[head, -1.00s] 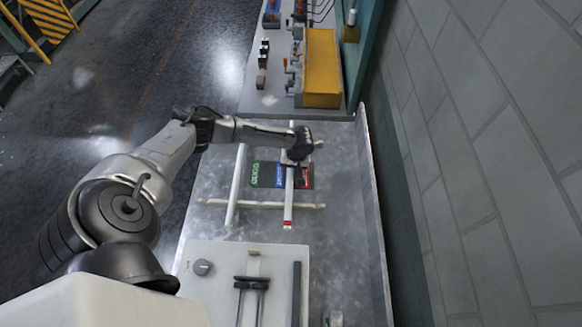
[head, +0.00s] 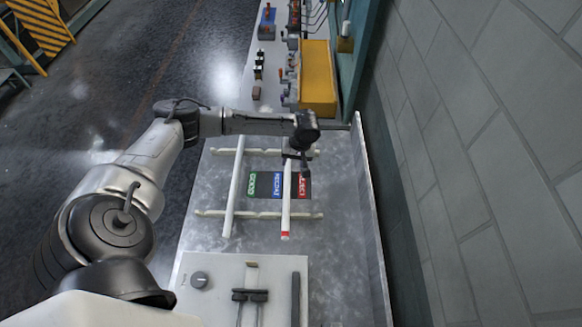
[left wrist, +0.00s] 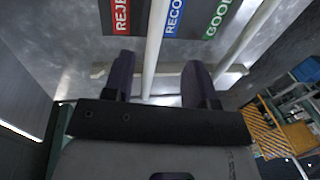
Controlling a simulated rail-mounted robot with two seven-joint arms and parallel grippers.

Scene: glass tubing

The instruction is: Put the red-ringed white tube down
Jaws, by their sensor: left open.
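The red-ringed white tube (head: 286,205) lies lengthwise across two pale cross rails, its red ring at the near end. My left gripper (head: 294,155) is above the tube's far part and open. In the left wrist view, the fingers (left wrist: 160,78) are spread, with a white tube (left wrist: 156,40) running between them in the picture and a gap on each side. The gripper and wrist hide the tube's far end in the head view. My right gripper is not in view.
Another white tube (head: 233,190) lies parallel to the left on the near rail (head: 255,214) and far rail. Between and below them is a label mat with green (head: 259,184), blue and red fields. A grey panel (head: 220,300) with a knob and clamp stands nearer. A wall is right.

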